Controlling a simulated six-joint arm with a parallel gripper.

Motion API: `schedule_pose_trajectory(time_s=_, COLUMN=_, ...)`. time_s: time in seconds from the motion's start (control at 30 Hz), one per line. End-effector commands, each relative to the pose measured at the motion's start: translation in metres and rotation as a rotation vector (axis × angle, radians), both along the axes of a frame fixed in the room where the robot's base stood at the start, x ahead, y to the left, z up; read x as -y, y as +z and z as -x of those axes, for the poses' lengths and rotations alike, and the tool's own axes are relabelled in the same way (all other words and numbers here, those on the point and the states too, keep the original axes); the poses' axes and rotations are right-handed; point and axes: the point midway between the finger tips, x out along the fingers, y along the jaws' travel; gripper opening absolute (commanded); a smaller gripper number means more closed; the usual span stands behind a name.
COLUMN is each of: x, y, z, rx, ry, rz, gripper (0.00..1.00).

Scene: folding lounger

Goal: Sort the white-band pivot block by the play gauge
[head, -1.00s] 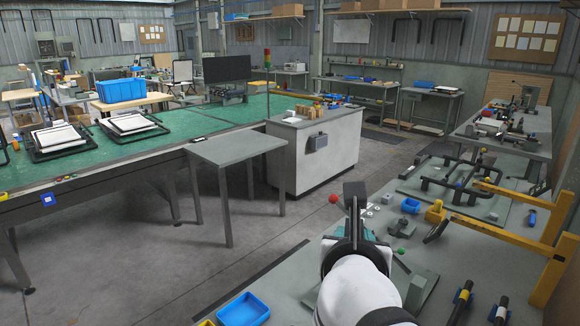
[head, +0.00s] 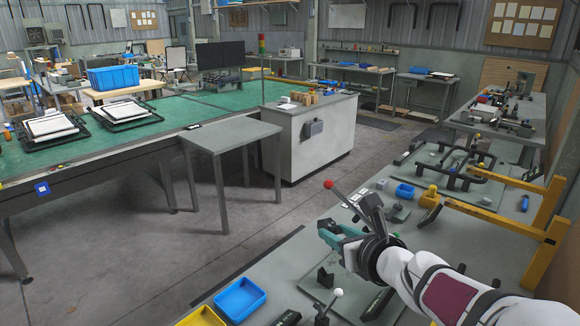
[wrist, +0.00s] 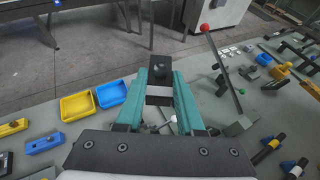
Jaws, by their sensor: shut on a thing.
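My gripper (wrist: 160,80) is shut on a dark block (wrist: 162,68) with a pale band across it, seen between the teal fingers in the wrist view. A round hole or boss shows on the block's dark face. In the head view my gripper (head: 328,233) points left above the near bench, and the block is not clear there. A lever with a red ball (head: 328,184) rises beside the gripper; it stands on a dark base to the right in the wrist view (wrist: 235,124). I cannot tell for certain whether this is the play gauge.
A blue tray (head: 240,299) and a yellow tray (head: 203,316) sit at the bench's near left; both look empty. A white-ball lever (head: 337,293) stands below the gripper. A small blue bin (head: 404,192) and a yellow frame (head: 490,215) lie to the right.

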Motion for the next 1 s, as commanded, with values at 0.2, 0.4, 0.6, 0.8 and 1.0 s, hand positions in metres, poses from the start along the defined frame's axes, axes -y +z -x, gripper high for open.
schedule_pose_trajectory(time_s=0.2, x=-0.042, y=-0.042, z=-0.048, rx=0.000, ry=0.141, rz=-0.004, gripper=0.00)
schedule_pose_trajectory(time_s=0.4, x=-0.100, y=-0.106, z=-0.092, rx=0.006, ry=0.293, rz=-0.004, gripper=0.00)
schedule_pose_trajectory(time_s=0.6, x=-0.161, y=-0.182, z=-0.115, rx=0.012, ry=0.417, rz=-0.005, gripper=0.00)
schedule_pose_trajectory(time_s=0.8, x=-0.197, y=-0.232, z=-0.118, rx=0.017, ry=0.485, rz=-0.004, gripper=0.00)
schedule_pose_trajectory(time_s=1.0, x=-0.207, y=-0.253, z=-0.117, rx=0.017, ry=0.502, rz=-0.003, gripper=0.00)
